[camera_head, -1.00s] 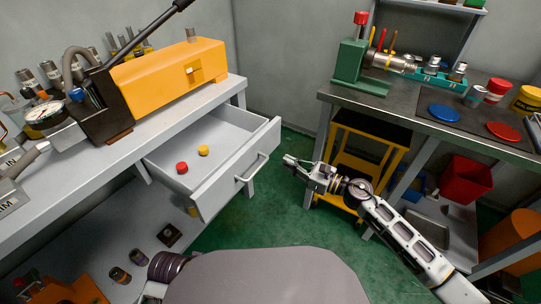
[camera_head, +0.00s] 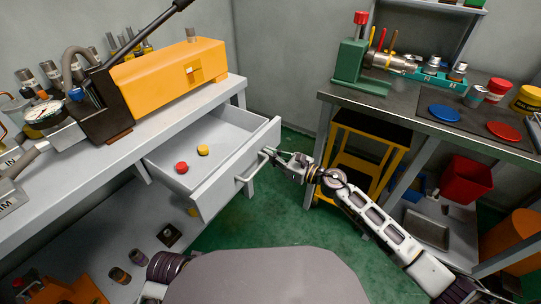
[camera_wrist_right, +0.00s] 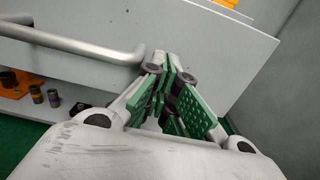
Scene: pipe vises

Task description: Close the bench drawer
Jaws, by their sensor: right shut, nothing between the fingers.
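The grey bench drawer (camera_head: 236,163) is pulled out from under the left bench, with a bar handle (camera_head: 252,170) on its front. A red cap (camera_head: 182,167) and a yellow cap (camera_head: 203,150) lie inside it. My right gripper (camera_head: 268,153) is shut and empty, its fingertips close to the drawer front beside the handle's far end. In the right wrist view the green-padded fingers (camera_wrist_right: 168,85) are together in front of the drawer face (camera_wrist_right: 215,50), just right of the handle (camera_wrist_right: 80,45). I cannot tell whether they touch it. My left gripper is not visible.
The left bench (camera_head: 90,165) carries an orange machine (camera_head: 170,75). The right bench (camera_head: 400,105) holds a green vise (camera_head: 350,65), with a yellow step stool (camera_head: 350,150) below. Green floor (camera_head: 280,215) is clear between the benches.

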